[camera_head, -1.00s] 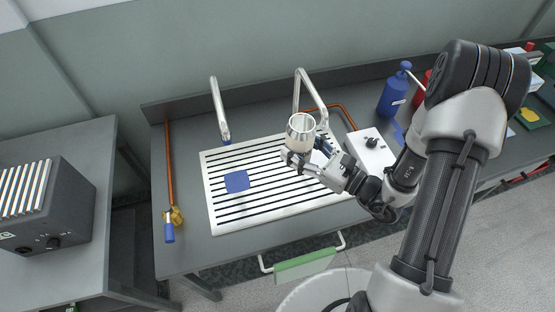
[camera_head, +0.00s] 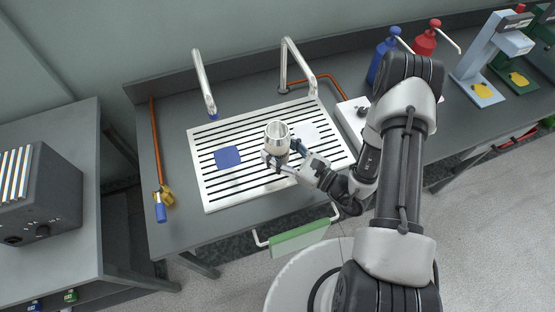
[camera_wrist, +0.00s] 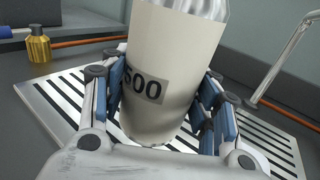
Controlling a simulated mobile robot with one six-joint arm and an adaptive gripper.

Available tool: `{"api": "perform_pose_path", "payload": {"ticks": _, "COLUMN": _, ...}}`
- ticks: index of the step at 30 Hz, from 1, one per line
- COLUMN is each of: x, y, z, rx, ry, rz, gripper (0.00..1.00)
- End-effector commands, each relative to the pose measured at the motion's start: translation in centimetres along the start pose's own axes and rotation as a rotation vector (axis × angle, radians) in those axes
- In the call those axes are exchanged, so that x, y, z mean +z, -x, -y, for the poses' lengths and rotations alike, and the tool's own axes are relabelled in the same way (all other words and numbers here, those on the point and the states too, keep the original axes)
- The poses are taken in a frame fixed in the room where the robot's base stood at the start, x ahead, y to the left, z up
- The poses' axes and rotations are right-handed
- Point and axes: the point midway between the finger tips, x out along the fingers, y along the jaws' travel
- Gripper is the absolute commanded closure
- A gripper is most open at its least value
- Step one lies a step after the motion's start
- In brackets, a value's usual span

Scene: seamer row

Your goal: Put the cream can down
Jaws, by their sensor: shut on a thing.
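The cream can (camera_head: 277,138) is a pale, open-topped can with a silvery rim. It stands nearly upright between the fingers of my gripper (camera_head: 279,161), over the white slatted rack. In the wrist view the can (camera_wrist: 160,75) shows a dark label ending in "500", and my gripper (camera_wrist: 160,115) has blue-padded fingers shut on both its sides. The can's base is low over the slats; I cannot tell whether it touches them. The slatted rack (camera_head: 210,190) carries a blue square (camera_head: 228,157) to the left of the can and a white square (camera_head: 305,133) to its right.
Two curved metal spouts (camera_head: 204,85) (camera_head: 297,62) rise behind the rack. A brass-and-blue fitting (camera_head: 162,200) lies at the left. A white box with a knob (camera_head: 352,115), blue (camera_head: 385,62) and red (camera_head: 424,42) pump bottles stand to the right.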

Motion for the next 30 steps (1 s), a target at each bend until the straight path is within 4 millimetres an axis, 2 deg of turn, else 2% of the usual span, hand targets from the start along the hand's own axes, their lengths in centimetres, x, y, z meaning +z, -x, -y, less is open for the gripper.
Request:
{"api": "perform_pose_path", "payload": {"ticks": 5, "x": -1.2, "y": 0.0, "z": 0.0, "rx": 0.000, "ry": 0.000, "rz": 0.000, "gripper": 0.83}}
{"api": "perform_pose_path", "payload": {"ticks": 12, "x": -4.7, "y": 0.0, "z": 0.0, "rx": 0.000, "ry": 0.000, "rz": 0.000, "gripper": 0.83}}
{"api": "perform_pose_path", "payload": {"ticks": 24, "x": -5.2, "y": 0.0, "z": 0.0, "rx": 0.001, "ry": 0.000, "rz": 0.000, "gripper": 0.83}}
{"api": "perform_pose_path", "payload": {"ticks": 25, "x": -5.1, "y": 0.0, "z": 0.0, "rx": 0.001, "ry": 0.000, "rz": 0.000, "gripper": 0.43}}
{"api": "perform_pose_path", "payload": {"ticks": 30, "x": -5.0, "y": 0.0, "z": 0.0, "rx": 0.001, "ry": 0.000, "rz": 0.000, "gripper": 0.32}}
